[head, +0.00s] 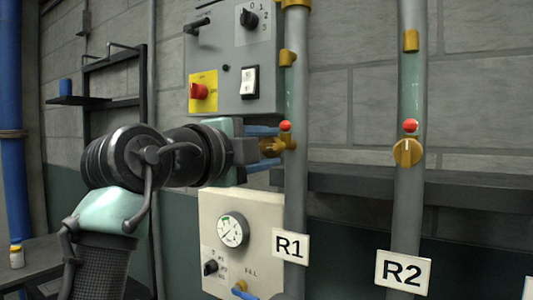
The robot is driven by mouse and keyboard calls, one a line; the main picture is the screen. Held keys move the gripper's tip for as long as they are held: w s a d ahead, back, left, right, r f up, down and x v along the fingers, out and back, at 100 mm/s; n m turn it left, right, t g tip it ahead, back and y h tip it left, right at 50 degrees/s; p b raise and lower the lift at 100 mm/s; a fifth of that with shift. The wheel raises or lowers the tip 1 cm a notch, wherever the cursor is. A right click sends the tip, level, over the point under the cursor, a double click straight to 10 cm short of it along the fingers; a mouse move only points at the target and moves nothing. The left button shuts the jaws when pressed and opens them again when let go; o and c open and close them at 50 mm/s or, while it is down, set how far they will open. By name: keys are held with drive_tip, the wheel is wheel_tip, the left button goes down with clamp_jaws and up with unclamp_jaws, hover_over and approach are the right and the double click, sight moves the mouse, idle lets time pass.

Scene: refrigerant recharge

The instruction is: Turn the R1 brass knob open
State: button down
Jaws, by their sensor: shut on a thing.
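The R1 brass knob (272,147) sits on the left grey pipe (296,190), just below a red ball (285,126). The R1 label (290,246) is lower on that pipe. My gripper (262,146) reaches in from the left and is shut on the R1 brass knob, its blue fingers above and below it. The fingers and wrist hide part of the knob, so its exact angle is hard to tell. The R2 brass knob (408,152) is on the right pipe, above the R2 label (403,271), with its ridge upright.
A grey control box (234,110) with a red switch (199,91) is above my wrist. A cream panel (262,212) with a round gauge (232,231) is below it. A dark ledge (345,185) runs behind the pipes. A shelf (95,101) stands at left.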

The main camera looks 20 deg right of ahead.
drive_tip(key=shift+m, duration=0.6)
drive_tip(key=shift+c, duration=2.3)
unclamp_jaws()
drive_tip(key=shift+a, duration=0.1)
drive_tip(key=b+v, duration=0.4)
drive_tip(key=v, duration=0.9)
